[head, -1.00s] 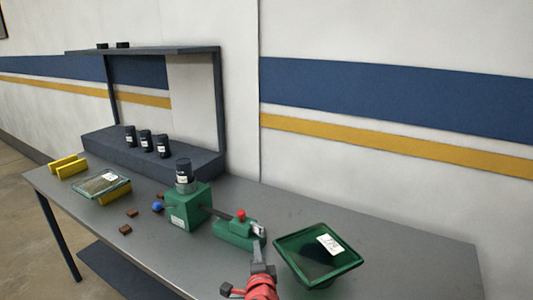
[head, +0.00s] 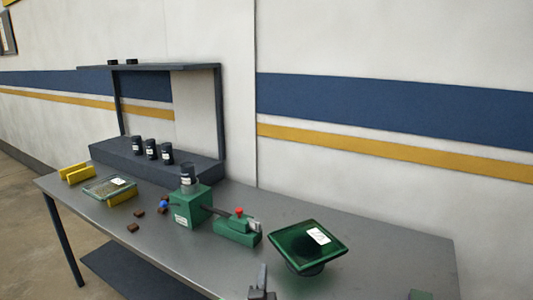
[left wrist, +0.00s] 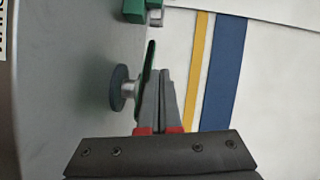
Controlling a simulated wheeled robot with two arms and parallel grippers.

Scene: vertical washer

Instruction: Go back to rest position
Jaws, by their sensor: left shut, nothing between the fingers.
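My left gripper (head: 262,284) shows at the bottom edge of the head view, in front of the green machine and left of the green tray. In the left wrist view its two grey fingers (left wrist: 164,82) lie together, shut with nothing between them. The green tray (head: 283,246) with a white label stands on a round foot on the table. In the left wrist view it shows edge-on behind the fingers, with its round dark foot (left wrist: 120,88).
The grey table (head: 385,250) holds a green machine (head: 190,206) with a black-lidded jar on top, a green block (head: 236,232) with a red knob, and a glass tray (head: 108,188). Several jars stand by a dark shelf (head: 165,68). A small green thing (head: 420,295) shows at bottom right.

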